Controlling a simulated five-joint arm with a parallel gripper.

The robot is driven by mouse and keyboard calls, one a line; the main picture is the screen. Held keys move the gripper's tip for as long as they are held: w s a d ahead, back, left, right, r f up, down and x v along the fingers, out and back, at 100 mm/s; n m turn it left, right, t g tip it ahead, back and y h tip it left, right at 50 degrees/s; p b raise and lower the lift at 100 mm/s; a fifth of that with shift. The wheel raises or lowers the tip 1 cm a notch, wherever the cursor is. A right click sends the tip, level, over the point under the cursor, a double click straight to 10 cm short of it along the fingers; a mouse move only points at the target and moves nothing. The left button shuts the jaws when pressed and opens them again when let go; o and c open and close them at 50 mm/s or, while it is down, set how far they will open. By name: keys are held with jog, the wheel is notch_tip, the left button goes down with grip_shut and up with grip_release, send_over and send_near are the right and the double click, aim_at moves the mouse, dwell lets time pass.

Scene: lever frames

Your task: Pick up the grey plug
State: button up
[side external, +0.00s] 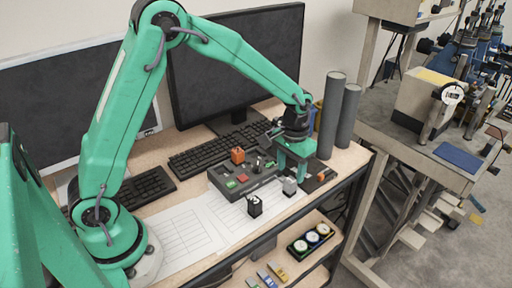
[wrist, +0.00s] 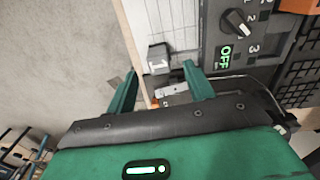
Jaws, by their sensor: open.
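The grey plug (side external: 289,186) is a small light-grey block standing near the front edge of the desk, to the right of a black plug (side external: 254,205). In the wrist view the grey plug (wrist: 157,58) shows just ahead of the fingertips, roughly in line with the gap between them. My gripper (side external: 291,171) points down at the right of the desk, close behind the plug. In the wrist view my gripper (wrist: 158,78) has its two green fingers apart, with nothing held. Whether a finger touches the plug cannot be told.
Two tall grey cylinders (side external: 331,115) stand behind on the right. A keyboard (side external: 215,150) lies behind. Paper sheets (side external: 185,232) cover the front.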

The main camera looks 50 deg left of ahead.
aim_at(291, 180)
jog(key=shift+d+f, duration=0.1)
jog(key=shift+f, duration=2.55)
jog(key=c, duration=1.1)
jog(key=shift+w+r, duration=0.1)
jog(key=shift+r, duration=0.1)
jog(key=shift+r, duration=0.55)
jog(key=r, duration=0.3)
jog(key=shift+s+d+r, duration=0.1)
jog(key=shift+s+d, duration=0.15)
jog(key=shift+d, duration=0.05)
jog(key=s+d+r, duration=0.4)
jog(key=d, duration=0.1)
jog(key=s+d+r, duration=0.2)
jog(key=s+d, duration=0.1)
jog(key=shift+d+r, duration=0.2)
jog(key=shift+d, duration=0.05)
